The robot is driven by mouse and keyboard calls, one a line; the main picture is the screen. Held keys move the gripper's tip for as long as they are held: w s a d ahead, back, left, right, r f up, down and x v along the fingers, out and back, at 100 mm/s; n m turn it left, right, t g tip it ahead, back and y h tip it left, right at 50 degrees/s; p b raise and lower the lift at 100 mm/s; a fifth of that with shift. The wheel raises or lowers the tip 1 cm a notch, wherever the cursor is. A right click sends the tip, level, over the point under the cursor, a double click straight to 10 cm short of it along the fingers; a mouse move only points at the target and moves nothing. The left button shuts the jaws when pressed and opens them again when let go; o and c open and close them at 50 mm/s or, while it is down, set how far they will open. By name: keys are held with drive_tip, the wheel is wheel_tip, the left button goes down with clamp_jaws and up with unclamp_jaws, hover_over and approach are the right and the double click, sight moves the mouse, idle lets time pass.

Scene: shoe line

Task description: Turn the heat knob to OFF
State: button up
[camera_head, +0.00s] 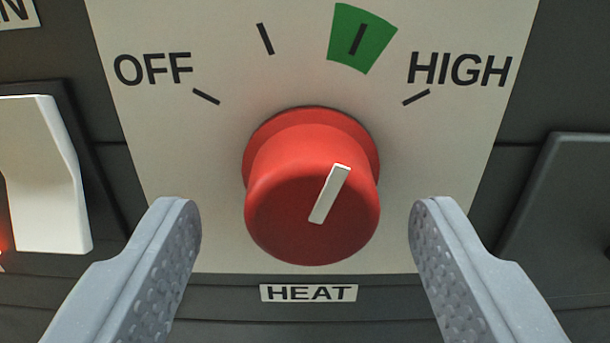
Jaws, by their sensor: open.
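The red heat knob (280,200) sits in the middle of the view on a pale dial plate (170,230). Its white pointer (329,194) leans up and to the right, toward the green mark (345,50) between the upper ticks and HIGH. The OFF label (153,68) is at the upper left of the plate and the HIGH label (459,69) at the upper right. My gripper (307,215) is open, with one finger on each side of the knob. Gaps show between both fingers and the knob in the picture; the depth between them is unclear.
A HEAT label (309,293) is below the knob. A white rocker switch (42,175) is at the left, with a red glow at its lower left edge. A dark raised panel (565,200) is at the right. The plate around the knob is clear.

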drive_tip(key=shift+w+d, duration=0.2)
drive_tip(key=shift+w, duration=0.55)
drive_tip(key=c, duration=1)
